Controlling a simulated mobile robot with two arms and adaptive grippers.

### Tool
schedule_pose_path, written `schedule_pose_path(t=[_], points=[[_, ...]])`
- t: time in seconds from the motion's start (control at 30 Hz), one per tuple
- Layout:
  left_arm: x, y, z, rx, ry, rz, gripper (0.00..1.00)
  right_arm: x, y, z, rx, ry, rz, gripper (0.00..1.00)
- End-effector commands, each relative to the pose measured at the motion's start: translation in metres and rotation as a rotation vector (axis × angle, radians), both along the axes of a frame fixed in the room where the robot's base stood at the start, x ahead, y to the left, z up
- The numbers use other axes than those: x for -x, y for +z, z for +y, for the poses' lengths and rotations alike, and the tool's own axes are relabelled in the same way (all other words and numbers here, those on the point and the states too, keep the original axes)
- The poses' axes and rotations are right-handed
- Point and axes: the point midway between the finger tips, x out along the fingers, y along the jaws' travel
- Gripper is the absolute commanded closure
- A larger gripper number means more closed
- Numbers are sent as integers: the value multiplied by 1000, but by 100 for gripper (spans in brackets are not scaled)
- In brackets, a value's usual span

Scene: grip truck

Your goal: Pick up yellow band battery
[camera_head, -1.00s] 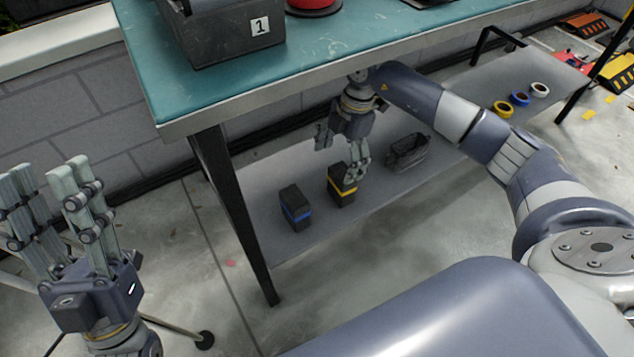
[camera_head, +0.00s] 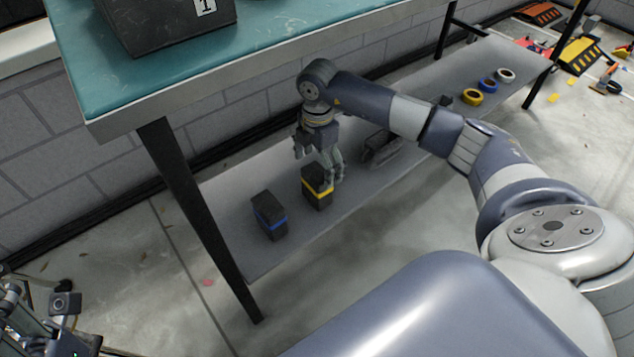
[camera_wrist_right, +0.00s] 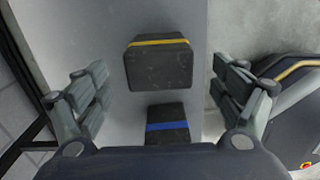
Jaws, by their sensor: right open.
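The yellow band battery (camera_head: 316,188) is a dark block with a yellow stripe, standing on the grey lower shelf (camera_head: 240,240). My right gripper (camera_head: 319,172) is open just above and around the level of its top. In the right wrist view the yellow band battery (camera_wrist_right: 159,66) lies between the spread fingers of the right gripper (camera_wrist_right: 160,90), with a gap on both sides. A blue band battery (camera_head: 269,215) stands to its left on the same shelf, and also shows in the wrist view (camera_wrist_right: 167,125). Only part of my left gripper (camera_head: 45,320) shows at the lower left corner.
A dark basket (camera_head: 380,150) stands to the right of the gripper on the shelf. Yellow, blue and white tape rolls (camera_head: 488,86) lie further right. The green tabletop (camera_head: 75,65) overhangs the shelf, and a black table leg (camera_head: 195,205) stands left of the batteries.

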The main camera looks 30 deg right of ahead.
Motion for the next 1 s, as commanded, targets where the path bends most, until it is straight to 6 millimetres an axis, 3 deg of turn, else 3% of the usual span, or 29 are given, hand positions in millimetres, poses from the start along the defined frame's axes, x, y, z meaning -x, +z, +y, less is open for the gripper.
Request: schedule_pose_path(t=[0.07, 0.2, 0.47, 0.8, 1.0], points=[[-1, -9, -1, -2, 0, -9, 60, 0, -18, 3, -1, 0, 2, 12], [-3, 2, -1, -2, 3, -51, 60, 0, -32, 2, 0, -1, 0, 12], [-4, 4, -1, -5, 3, -50, 60, -1, -32, 2, 0, 0, -1, 14], [-4, 4, -2, -4, 3, -49, 60, 0, -32, 2, 0, 0, 0, 91], [-4, 4, -2, -4, 3, -49, 60, -1, -31, 2, 0, 0, -2, 92]])
